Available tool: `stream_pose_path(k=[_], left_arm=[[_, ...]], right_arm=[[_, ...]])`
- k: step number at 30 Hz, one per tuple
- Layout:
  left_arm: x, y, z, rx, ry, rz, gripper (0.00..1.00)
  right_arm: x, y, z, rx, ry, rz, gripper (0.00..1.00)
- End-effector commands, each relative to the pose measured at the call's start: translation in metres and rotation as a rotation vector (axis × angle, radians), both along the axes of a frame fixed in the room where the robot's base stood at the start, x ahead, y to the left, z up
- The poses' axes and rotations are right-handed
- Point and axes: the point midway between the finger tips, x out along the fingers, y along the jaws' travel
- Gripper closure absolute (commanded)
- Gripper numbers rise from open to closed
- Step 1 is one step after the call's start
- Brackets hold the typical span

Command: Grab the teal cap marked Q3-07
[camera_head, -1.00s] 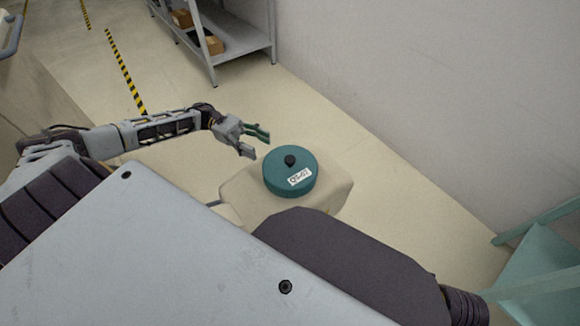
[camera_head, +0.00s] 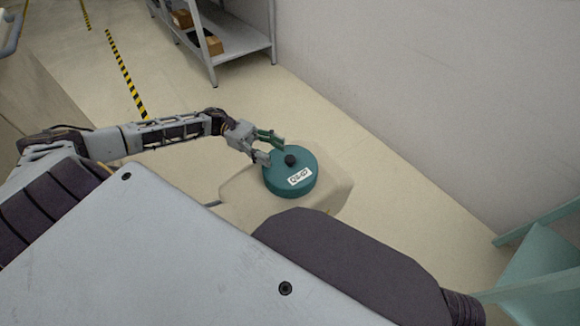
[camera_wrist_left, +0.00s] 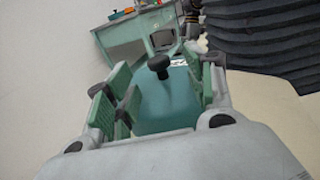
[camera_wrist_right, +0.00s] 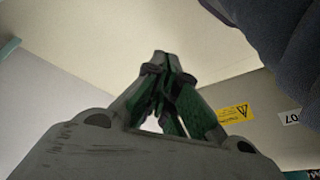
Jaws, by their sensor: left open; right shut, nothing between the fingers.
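The teal cap (camera_head: 290,177) is a round lid with a black knob (camera_head: 290,160) and a white label that appears to read Q3-07. It sits on a beige covered cart (camera_head: 237,197). My left gripper (camera_head: 275,149) is open at the cap's far left edge, with its fingertips close to the knob. In the left wrist view the cap (camera_wrist_left: 165,105) and its knob lie between the spread fingers (camera_wrist_left: 160,100); I cannot tell whether they touch. My right gripper (camera_wrist_right: 163,65) is shut and empty in the right wrist view. It is not in the head view.
A grey shelf (camera_head: 240,42) with cardboard boxes stands at the back. A white wall (camera_head: 420,90) runs along the right. A teal frame (camera_head: 540,265) is at the lower right. Yellow-black tape (camera_head: 125,75) marks the open floor.

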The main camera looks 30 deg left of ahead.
Motion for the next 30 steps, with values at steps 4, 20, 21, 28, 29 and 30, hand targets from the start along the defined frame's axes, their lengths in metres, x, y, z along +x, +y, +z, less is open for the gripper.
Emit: stream_pose_path(k=[4,20,21,28,29,30], left_arm=[[0.001,-0.016,-0.002,-0.001,0.0,-0.002,0.46],[0.001,-0.045,-0.001,0.0,0.001,0.0,0.46],[0.001,-0.045,-0.001,0.0,0.001,0.0,0.46],[0.001,-0.045,-0.001,0.0,0.001,0.0,0.46],[0.001,-0.045,-0.001,0.0,0.001,0.0,0.49],[0.001,-0.045,-0.001,0.0,0.001,0.0,0.54]], right_arm=[[0.005,0.003,-0.007,0.015,-0.025,-0.001,1.0],[0.005,0.008,-0.027,0.039,-0.034,-0.004,1.0],[0.005,0.008,-0.027,0.04,-0.035,-0.004,1.0],[0.005,0.008,-0.025,0.039,-0.037,-0.005,1.0],[0.005,0.008,-0.025,0.039,-0.037,-0.005,1.0],[0.005,0.008,-0.025,0.039,-0.037,-0.005,1.0]])
